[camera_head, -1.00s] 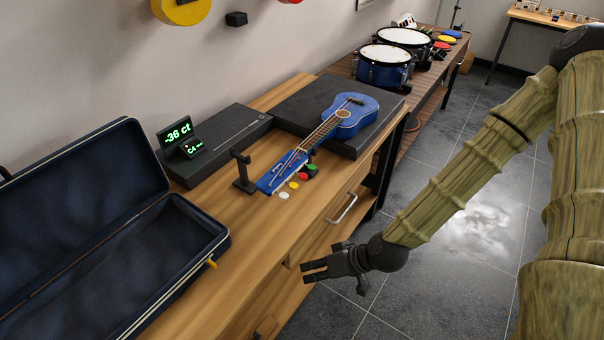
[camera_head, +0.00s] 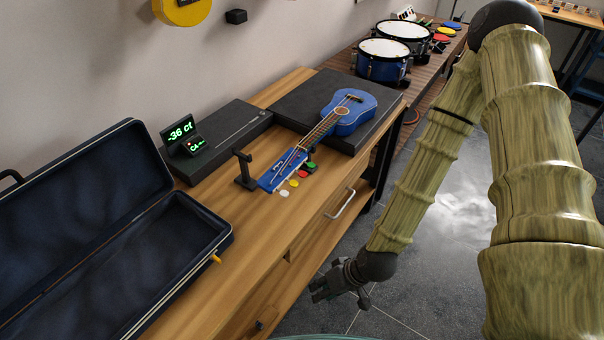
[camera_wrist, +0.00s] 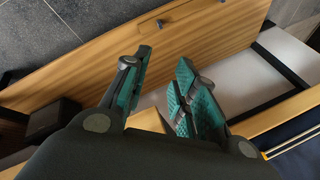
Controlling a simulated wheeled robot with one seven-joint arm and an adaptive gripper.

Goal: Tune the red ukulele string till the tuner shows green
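A blue ukulele (camera_head: 350,115) lies with its body on a dark slab and its neck pointing toward the front left. Its blue headstock (camera_head: 272,178) is by a black stand (camera_head: 244,170). Beside the headstock is a row of coloured knobs: white, yellow, red (camera_head: 303,174) and green. The tuner (camera_head: 180,132) reads "-36 ct" in green digits, with a smaller display below. My gripper (camera_head: 322,291) is low, off the front of the bench and well apart from the knobs. In the wrist view my gripper (camera_wrist: 164,62) is open, with nothing between its fingers.
An open dark case (camera_head: 75,250) fills the left of the wooden bench (camera_head: 250,235). A drawer handle (camera_head: 341,205) sticks out from the bench front. Drums (camera_head: 384,58) stand on a farther table. The floor (camera_head: 440,240) right of the bench is clear.

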